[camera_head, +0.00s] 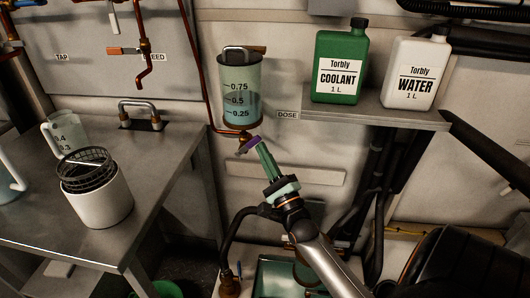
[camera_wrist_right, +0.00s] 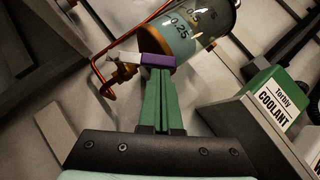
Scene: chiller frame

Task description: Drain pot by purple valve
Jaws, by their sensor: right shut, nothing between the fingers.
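The dosing pot (camera_head: 240,88) is a clear cylinder on the wall with marks 0.75, 0.5 and 0.25, holding bluish liquid up to about the 0.5 mark. The purple valve handle (camera_head: 249,145) sits under the pot beside a copper fitting. In the right wrist view the purple handle (camera_wrist_right: 158,61) lies just beyond the fingertips. My right gripper (camera_head: 262,149) is shut with nothing held, its green fingers pointing up at the handle. Its tips (camera_wrist_right: 160,72) are at or very near the handle; I cannot tell whether they touch. My left gripper is not in view.
A shelf (camera_head: 375,108) at right holds a green coolant bottle (camera_head: 340,62) and a white water bottle (camera_head: 413,70). A steel bench (camera_head: 150,190) at left holds a white container (camera_head: 100,200) with a mesh basket and a clear jug (camera_head: 65,133).

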